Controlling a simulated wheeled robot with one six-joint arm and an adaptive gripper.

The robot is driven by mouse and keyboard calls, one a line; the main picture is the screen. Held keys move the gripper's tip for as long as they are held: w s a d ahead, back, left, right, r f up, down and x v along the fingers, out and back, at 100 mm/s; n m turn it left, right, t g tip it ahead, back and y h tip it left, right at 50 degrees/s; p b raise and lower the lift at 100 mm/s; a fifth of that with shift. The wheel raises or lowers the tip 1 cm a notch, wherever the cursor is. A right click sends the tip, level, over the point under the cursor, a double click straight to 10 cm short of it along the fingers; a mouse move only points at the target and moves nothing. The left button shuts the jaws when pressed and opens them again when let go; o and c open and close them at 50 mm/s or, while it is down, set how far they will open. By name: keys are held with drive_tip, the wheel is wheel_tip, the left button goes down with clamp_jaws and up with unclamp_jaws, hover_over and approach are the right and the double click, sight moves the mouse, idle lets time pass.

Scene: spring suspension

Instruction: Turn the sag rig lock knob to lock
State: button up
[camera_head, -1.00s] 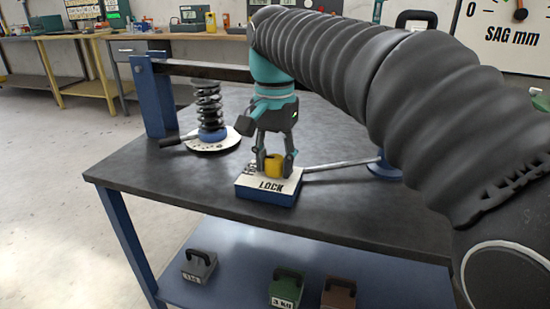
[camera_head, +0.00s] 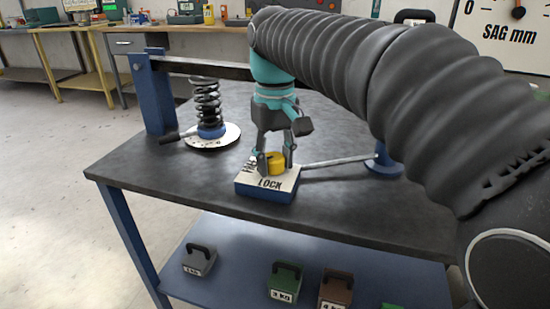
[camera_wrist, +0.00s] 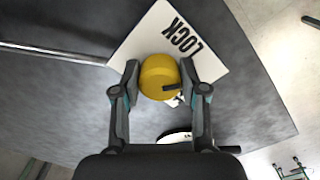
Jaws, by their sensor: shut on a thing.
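The yellow lock knob (camera_head: 276,161) sits on top of a small blue box with a white plate (camera_head: 252,184) on the table. The plate carries the word LOCK along its front edge; other lettering at its left is partly hidden. My gripper (camera_head: 274,165) points down from above, with one finger on each side of the knob, shut on it. In the wrist view the knob (camera_wrist: 159,76) lies between my two fingertips (camera_wrist: 160,78). A dark pointer mark on the knob shows at its lower right there, pointing away from the word LOCK.
A black coil spring (camera_head: 207,103) stands on a white disc at the left, under a dark beam on a blue post (camera_head: 154,95). A metal rod (camera_head: 335,162) runs right from the box to a blue base (camera_head: 384,165). Labelled weights (camera_head: 284,281) sit on the lower shelf.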

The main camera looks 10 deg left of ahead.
sight(275, 156)
drive_tip(key=n, duration=0.6)
drive_tip(key=shift+w+n, duration=0.1)
drive_tip(key=shift+n, duration=0.2)
idle(0.5)
drive_tip(key=o, duration=1.1)
drive_tip(key=shift+o, duration=0.2)
wheel_tip(275, 156, up, 12)
drive_tip(key=shift+d, duration=0.15)
